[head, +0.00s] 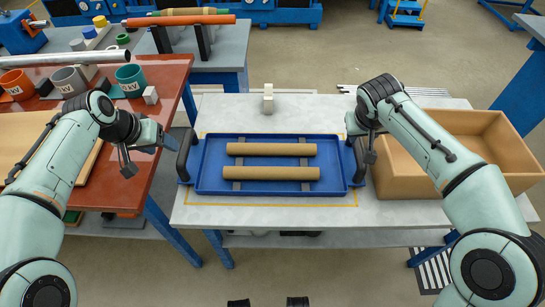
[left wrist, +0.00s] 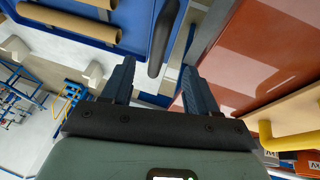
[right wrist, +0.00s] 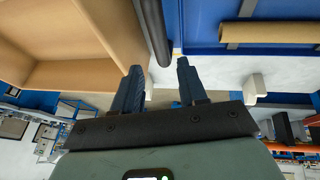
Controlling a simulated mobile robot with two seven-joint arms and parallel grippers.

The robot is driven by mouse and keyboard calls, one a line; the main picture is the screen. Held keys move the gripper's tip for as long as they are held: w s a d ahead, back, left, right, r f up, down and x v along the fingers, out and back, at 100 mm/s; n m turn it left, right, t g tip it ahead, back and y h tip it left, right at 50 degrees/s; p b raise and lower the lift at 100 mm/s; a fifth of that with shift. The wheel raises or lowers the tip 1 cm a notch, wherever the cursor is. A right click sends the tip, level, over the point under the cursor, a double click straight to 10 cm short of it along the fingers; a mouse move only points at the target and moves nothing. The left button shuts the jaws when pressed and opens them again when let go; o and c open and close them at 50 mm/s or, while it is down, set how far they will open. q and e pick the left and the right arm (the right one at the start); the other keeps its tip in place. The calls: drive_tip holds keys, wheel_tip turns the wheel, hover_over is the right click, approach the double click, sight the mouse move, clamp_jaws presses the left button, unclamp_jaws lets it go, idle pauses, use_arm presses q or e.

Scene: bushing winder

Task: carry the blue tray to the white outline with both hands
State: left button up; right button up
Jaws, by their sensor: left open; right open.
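The blue tray (head: 210,168) lies flat on the pale table and carries two brown tubes (head: 270,149) across dark strips. It has a dark handle at its left end (head: 184,153) and another at its right end (head: 359,160). My left gripper (head: 170,141) is open and empty by the left handle. In the left wrist view that handle (left wrist: 164,40) reaches toward the gap between the fingers. My right gripper (head: 353,127) is open and empty by the right handle. In the right wrist view that handle (right wrist: 154,32) lies just beyond the fingertips. I cannot make out a white outline.
A yellow outline (head: 280,206) on the table surrounds the tray. An open cardboard box (head: 460,187) stands close to the right of my right gripper. A small pale block (head: 268,99) stands behind the tray. A red-brown table (head: 165,75) with cups is at left.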

sight(186, 157)
use_arm(q)
drive_tip(key=x, duration=1.3)
drive_tip(key=shift+w+d+f, duration=0.1)
drive_tip(key=shift+d+f, duration=0.1)
use_arm(e)
drive_tip(key=x, duration=1.3)
drive_tip(key=shift+w+d+f, duration=0.1)
drive_tip(key=shift+d+f, duration=0.05)
drive_tip(key=shift+f, duration=0.05)
use_arm(q)
drive_tip(key=c, duration=0.9)
use_arm(e)
clamp_jaws()
use_arm(q)
clamp_jaws()
drive_tip(key=shift+r, duration=0.1)
use_arm(e)
drive_tip(key=shift+r, duration=0.1)
